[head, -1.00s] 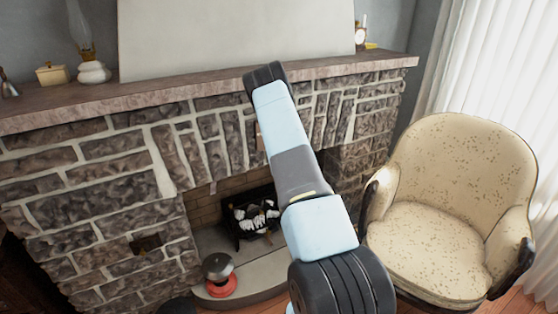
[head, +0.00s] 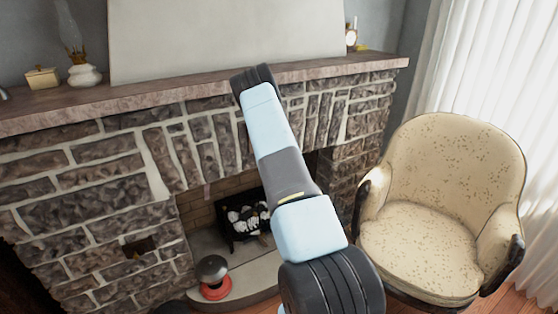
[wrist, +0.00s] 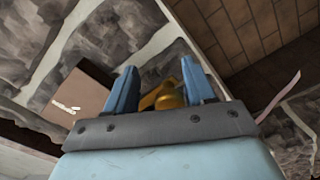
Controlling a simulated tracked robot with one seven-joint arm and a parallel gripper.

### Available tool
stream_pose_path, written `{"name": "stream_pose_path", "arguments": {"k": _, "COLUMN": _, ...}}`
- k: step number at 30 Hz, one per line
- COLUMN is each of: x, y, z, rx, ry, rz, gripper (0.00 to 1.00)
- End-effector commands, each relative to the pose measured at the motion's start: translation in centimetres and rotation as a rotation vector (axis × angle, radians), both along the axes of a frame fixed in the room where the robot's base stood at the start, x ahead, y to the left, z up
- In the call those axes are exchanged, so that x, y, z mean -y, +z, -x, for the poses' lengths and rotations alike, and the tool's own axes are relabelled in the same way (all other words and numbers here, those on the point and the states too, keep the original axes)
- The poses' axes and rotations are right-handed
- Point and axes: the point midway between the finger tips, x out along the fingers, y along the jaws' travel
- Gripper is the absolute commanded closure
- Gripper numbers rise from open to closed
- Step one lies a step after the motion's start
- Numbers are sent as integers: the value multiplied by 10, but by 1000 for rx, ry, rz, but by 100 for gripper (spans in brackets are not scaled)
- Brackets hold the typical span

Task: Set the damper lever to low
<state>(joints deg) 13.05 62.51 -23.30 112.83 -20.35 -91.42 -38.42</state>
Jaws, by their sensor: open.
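In the wrist view, my gripper (wrist: 159,68) shows two blue fingers standing apart with a gap between them. A rounded brass-coloured piece (wrist: 168,96), which looks like the knob of the damper lever, shows between the fingers. I cannot tell whether a finger touches it. A brown plate (wrist: 82,92) with a small white marking lies to the left of the fingers; the marking is too small to read. In the head view, my arm covers the gripper and the lever.
The stone fireplace (head: 95,205) has a firebox with a grate (head: 245,218). A mantel shelf (head: 150,96) runs above. A black and red object (head: 214,278) stands on the hearth. A cream armchair (head: 440,215) stands close on the right. A thin pinkish strip (wrist: 281,96) hangs right of my gripper.

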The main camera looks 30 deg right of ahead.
Motion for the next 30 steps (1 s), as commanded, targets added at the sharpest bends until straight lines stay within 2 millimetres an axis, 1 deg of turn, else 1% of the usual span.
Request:
{"name": "stream_pose_path", "arguments": {"k": 5, "x": 3, "y": -1, "z": 11, "rx": -2, "ry": -5, "rz": 0, "gripper": 46}}
{"name": "stream_pose_path", "arguments": {"k": 8, "x": 2, "y": -1, "z": 25, "rx": -3, "ry": -5, "rz": -1, "gripper": 46}}
{"name": "stream_pose_path", "arguments": {"k": 15, "x": -1, "y": -2, "z": 73, "rx": -3, "ry": -4, "rz": -1, "gripper": 46}}
{"name": "stream_pose_path", "arguments": {"k": 21, "x": -4, "y": -2, "z": 109, "rx": -3, "ry": -2, "rz": 0, "gripper": 46}}
{"name": "stream_pose_path", "arguments": {"k": 25, "x": -6, "y": -2, "z": 125, "rx": -2, "ry": 0, "rz": -1, "gripper": 46}}
{"name": "stream_pose_path", "arguments": {"k": 30, "x": -8, "y": -2, "z": 136, "rx": -1, "ry": 3, "rz": 0, "gripper": 46}}
